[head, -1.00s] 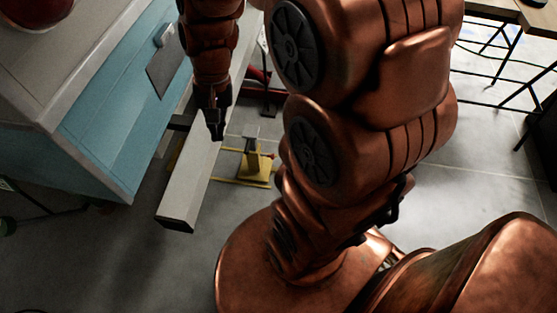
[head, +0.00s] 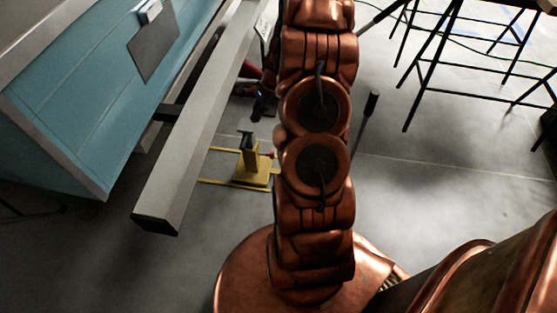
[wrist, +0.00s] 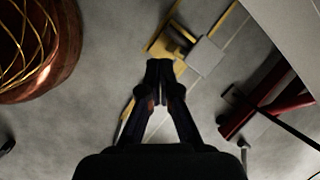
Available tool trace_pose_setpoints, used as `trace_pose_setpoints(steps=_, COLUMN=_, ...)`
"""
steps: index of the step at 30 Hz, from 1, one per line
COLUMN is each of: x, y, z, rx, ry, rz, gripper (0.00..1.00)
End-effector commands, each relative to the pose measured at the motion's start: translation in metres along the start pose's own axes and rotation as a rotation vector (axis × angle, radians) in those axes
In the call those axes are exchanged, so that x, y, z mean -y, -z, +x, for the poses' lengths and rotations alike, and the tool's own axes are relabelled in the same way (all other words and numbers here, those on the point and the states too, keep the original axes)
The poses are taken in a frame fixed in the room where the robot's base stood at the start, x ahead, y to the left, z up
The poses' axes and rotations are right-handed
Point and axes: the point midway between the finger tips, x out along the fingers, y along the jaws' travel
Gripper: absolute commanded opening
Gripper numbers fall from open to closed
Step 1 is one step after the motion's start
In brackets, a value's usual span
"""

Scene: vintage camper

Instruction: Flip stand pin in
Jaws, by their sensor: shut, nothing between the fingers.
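A yellow stand (head: 252,168) with a dark upright top rests on the floor beside the grey beam (head: 190,130) in the head view. A small red piece, possibly its pin, shows at the right of its post, too small to make out. The wrist view shows the yellow stand (wrist: 172,44) just beyond my fingertips, with a grey plate partly covering it. My gripper (wrist: 160,66) is shut and empty, above the floor near the stand. Whether it touches the stand cannot be told. No pin is clear in the wrist view.
The blue camper body (head: 85,110) stands left of the beam. A dark red metal part (wrist: 265,105) lies at the right in the wrist view. Black-legged furniture (head: 440,60) stands at the upper right. Open concrete floor lies right of my arm.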

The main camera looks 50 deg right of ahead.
Motion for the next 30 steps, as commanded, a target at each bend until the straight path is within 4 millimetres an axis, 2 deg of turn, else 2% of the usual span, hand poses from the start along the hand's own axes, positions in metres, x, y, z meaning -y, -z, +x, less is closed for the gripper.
trace_pose_setpoints(steps=1, x=-0.001, y=0.029, z=0.025, rx=-0.001, ry=0.014, rz=0.067, gripper=0.00)
trace_pose_setpoints(steps=9, x=-0.015, y=0.151, z=0.106, rx=-0.018, ry=0.092, rz=0.411, gripper=0.00)
trace_pose_setpoints(steps=12, x=-0.025, y=0.188, z=0.129, rx=-0.024, ry=0.114, rz=0.515, gripper=0.00)
trace_pose_setpoints(steps=15, x=-0.034, y=0.215, z=0.147, rx=-0.030, ry=0.130, rz=0.595, gripper=0.00)
trace_pose_setpoints(steps=18, x=-0.039, y=0.232, z=0.156, rx=-0.036, ry=0.144, rz=0.644, gripper=0.00)
trace_pose_setpoints(steps=21, x=-0.042, y=0.240, z=0.160, rx=-0.038, ry=0.150, rz=0.667, gripper=0.00)
trace_pose_setpoints(steps=30, x=-0.042, y=0.240, z=0.160, rx=-0.038, ry=0.150, rz=0.672, gripper=0.00)
